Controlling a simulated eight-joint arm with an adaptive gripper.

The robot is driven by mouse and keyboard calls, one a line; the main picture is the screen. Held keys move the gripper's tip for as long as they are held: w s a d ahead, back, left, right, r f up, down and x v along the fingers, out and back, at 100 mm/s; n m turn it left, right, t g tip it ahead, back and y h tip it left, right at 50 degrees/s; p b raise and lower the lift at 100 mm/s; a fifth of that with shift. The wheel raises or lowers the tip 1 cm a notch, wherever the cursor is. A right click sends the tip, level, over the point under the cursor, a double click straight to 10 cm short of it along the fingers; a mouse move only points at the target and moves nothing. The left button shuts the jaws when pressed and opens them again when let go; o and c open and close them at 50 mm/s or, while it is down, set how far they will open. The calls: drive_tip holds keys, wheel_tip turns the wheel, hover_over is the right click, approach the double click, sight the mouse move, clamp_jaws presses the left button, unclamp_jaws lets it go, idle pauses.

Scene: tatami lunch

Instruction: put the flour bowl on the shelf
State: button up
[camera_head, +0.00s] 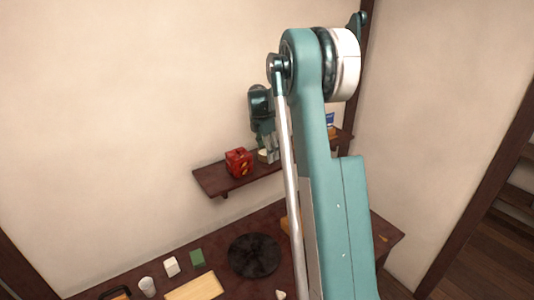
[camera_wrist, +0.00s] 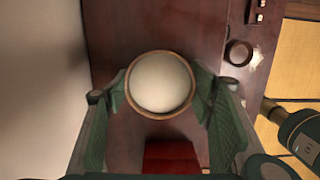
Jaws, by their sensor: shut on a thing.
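The flour bowl is a small round bowl with a brown rim and pale flour filling it; it shows in the wrist view (camera_wrist: 160,83) between the green fingers. My gripper (camera_wrist: 160,88) is shut on it, one finger on each side. In the head view my gripper (camera_head: 268,154) is at the dark wooden shelf (camera_head: 215,182) on the wall, with a pale bit of the bowl (camera_head: 262,156) showing beside the fingers. The bowl is level at the shelf's top; I cannot tell whether it touches the board. My arm hides part of the shelf.
A red box (camera_head: 238,162) stands on the shelf just left of the bowl. A blue item (camera_head: 330,118) is near the shelf's right end.

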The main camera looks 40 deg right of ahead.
sight(264, 154)
drive_tip(key=o, duration=1.1)
drive_tip(key=shift+f, duration=0.1)
drive_tip(key=shift+c, duration=0.2)
drive_tip(key=shift+r, duration=0.2)
wheel_tip(264, 154, up, 12)
drive_tip(key=a, duration=0.1)
drive_tip(key=shift+a, duration=0.4)
drive_tip(key=shift+a, duration=0.1)
